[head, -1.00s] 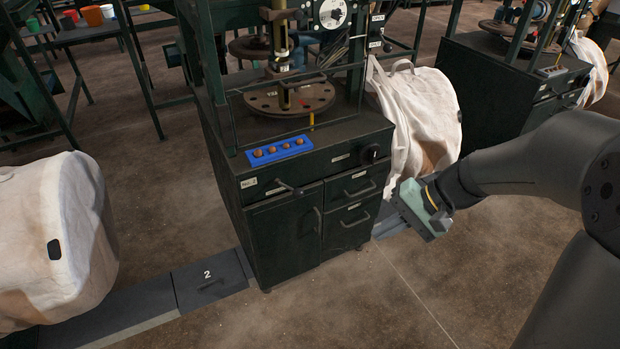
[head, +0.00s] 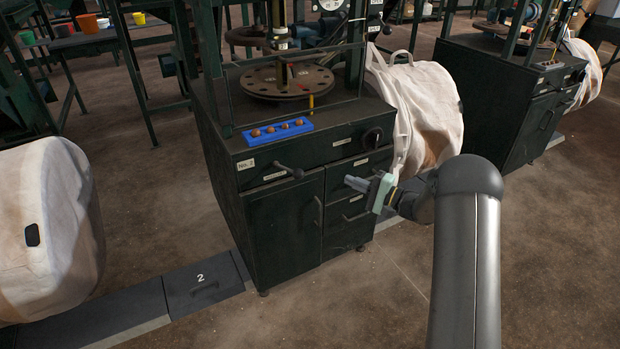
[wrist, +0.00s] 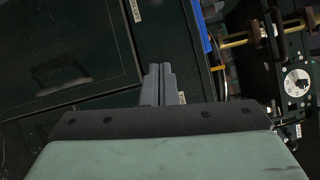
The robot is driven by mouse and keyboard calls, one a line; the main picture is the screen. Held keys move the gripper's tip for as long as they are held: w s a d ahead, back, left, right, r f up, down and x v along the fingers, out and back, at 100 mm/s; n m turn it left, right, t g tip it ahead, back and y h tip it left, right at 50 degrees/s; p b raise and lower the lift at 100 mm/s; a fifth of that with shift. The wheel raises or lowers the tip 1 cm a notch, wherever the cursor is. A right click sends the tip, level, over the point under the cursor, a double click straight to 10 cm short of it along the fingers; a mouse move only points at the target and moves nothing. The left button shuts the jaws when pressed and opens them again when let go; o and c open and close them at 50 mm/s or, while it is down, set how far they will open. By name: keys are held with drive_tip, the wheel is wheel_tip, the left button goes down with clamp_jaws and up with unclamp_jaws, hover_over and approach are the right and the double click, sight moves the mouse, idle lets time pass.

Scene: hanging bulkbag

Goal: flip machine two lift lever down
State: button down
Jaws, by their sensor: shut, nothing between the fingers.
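Machine two is the dark green cabinet (head: 270,215) with a "No. 2" label, in the middle of the head view. A short dark lever (head: 290,170) with a rounded end sticks out from the left of its front, below the top edge. I cannot read the small label beside it. My gripper (head: 348,181) is in front of the drawers, to the right of the lever and apart from it. Its grey fingers point left, shut and empty. In the wrist view the shut fingers (wrist: 158,68) point at the dark cabinet front; I cannot make out the lever there.
A blue tray (head: 254,142) with several brown balls lies on the cabinet top, before a round plate (head: 262,90) in a frame. A black knob (head: 372,138) and drawer handles project from the front. White bags hang at right (head: 430,105) and left (head: 50,240).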

sight(289, 170)
drive_tip(key=w+a+r+b, duration=0.1)
drive_tip(key=a, duration=1)
drive_tip(key=shift+w+a, duration=0.25)
drive_tip(key=shift+r, duration=0.1)
